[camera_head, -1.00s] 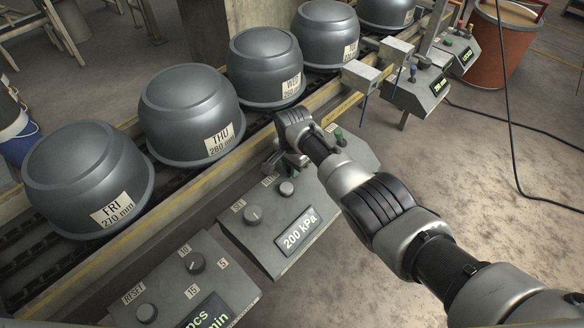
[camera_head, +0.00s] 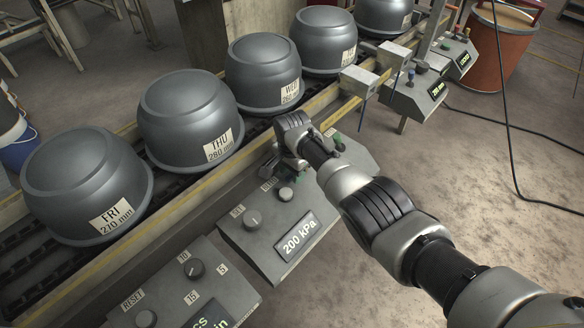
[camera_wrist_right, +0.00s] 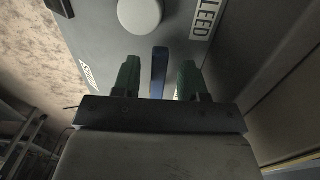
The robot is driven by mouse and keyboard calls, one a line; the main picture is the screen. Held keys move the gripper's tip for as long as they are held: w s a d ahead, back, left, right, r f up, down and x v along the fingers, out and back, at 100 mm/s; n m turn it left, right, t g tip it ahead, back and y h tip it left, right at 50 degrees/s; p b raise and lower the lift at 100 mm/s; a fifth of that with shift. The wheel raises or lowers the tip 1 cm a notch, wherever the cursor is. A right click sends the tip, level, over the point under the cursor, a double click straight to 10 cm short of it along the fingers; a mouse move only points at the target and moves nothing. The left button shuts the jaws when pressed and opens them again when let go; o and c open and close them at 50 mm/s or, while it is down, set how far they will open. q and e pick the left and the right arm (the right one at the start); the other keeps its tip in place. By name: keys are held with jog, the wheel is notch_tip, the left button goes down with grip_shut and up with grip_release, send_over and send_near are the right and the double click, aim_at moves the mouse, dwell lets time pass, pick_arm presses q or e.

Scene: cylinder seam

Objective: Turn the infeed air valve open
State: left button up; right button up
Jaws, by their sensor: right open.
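The grey control panel (camera_head: 258,240) reads "200 kPa" and carries round knobs. My right gripper (camera_head: 288,165) is over its far upper part, pointing down, and its fingers are mostly hidden by the wrist in the head view. In the right wrist view, my right gripper (camera_wrist_right: 159,80) has its two green fingers apart. A narrow blue lever (camera_wrist_right: 158,68) shows between them, standing clear of both fingers in the picture. Whether it is fully within their reach I cannot tell. A round pale knob (camera_wrist_right: 139,14) and a label ending in "LEED" lie beyond. My left gripper is out of view.
A conveyor with several dark grey domed pots (camera_head: 190,120) runs along behind the panels. A second panel (camera_head: 185,280) with a dial stands at the near left, another panel (camera_head: 418,92) farther right. A black cable (camera_head: 508,120) hangs at the right over clear floor.

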notch_tip(320, 180, up, 11)
jog(key=p, duration=0.2)
jog(key=shift+f+p, duration=0.15)
jog(key=shift+p, duration=0.15)
